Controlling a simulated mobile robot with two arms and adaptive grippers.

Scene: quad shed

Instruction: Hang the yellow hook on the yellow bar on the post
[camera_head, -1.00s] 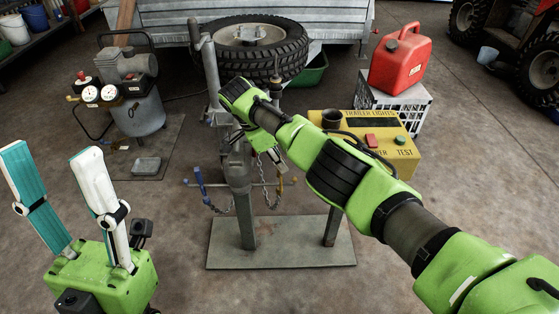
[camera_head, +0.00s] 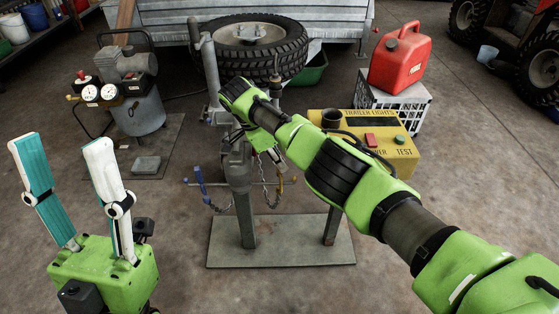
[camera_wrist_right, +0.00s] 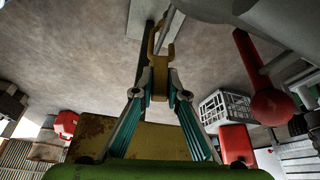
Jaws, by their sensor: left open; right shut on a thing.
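My right gripper (camera_head: 275,158) is beside the grey post (camera_head: 240,205), over the right end of the crossbar. In the right wrist view its fingers (camera_wrist_right: 160,88) are shut on the yellow hook (camera_wrist_right: 161,62), whose loop points away from the fingers. In the head view the hook (camera_head: 281,187) shows small below the fingertips, near the yellow bar end (camera_head: 294,179). Whether hook and bar touch, I cannot tell. A chain (camera_head: 265,192) hangs beside it. A blue hook (camera_head: 198,177) is at the crossbar's left end. My left gripper (camera_head: 60,140) is open and empty at the far left.
The post stands on a flat steel plate (camera_head: 285,252). The yellow trailer-lights box (camera_head: 395,160) is right of it, near a white crate (camera_head: 412,104) with a red fuel can (camera_head: 400,60). A compressor (camera_head: 135,105) stands left. Floor in front is clear.

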